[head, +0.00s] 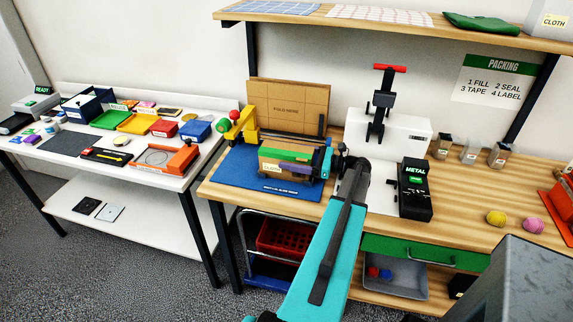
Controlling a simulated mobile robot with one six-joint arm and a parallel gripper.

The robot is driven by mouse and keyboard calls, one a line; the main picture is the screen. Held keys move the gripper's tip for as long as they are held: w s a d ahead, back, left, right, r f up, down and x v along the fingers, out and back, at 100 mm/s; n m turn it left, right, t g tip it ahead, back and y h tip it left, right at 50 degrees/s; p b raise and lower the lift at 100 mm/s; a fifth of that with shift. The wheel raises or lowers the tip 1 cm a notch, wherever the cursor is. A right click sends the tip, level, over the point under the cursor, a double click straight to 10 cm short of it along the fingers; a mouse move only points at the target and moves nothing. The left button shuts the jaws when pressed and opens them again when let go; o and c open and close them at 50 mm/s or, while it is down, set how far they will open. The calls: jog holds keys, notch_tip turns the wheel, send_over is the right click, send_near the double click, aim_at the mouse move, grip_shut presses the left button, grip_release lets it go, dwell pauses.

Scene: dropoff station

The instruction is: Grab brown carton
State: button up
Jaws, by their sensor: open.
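A small brown carton (270,166) sits on the blue mat (238,178) on the wooden bench. A green bar and a purple bar show along its upper side; I cannot tell whether they belong to it. My gripper (318,164) is open at the carton's right end, with my teal arm reaching up from below. The gripper overlaps the carton's right side in this view. I cannot tell whether the fingers touch it or stand around it.
A yellow tape dispenser (240,124) stands close at the carton's left. A cardboard folding board (288,108) stands behind. A white press (385,135) and a black metal detector (405,192) are to the right. A white table (60,165) with trays stands left.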

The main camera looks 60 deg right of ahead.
aim_at(292, 151)
dwell(0.4)
jog(key=c, duration=1.2)
jog(key=shift+r, duration=0.2)
jog(key=shift+r+b, duration=0.65)
jog(key=shift+r, duration=0.6)
jog(key=shift+a+r, duration=0.15)
jog(key=shift+r, duration=0.15)
jog(key=shift+s+a+r, duration=0.25)
jog(key=shift+s+a, duration=0.3)
jog(key=shift+a, duration=2)
jog(key=shift+s+a+r, duration=0.3)
jog(key=shift+s+a, duration=0.3)
jog(key=shift+a, duration=1.95)
jog(key=shift+s+a+r, duration=0.25)
jog(key=shift+s+a, duration=0.3)
jog(key=shift+a, duration=2)
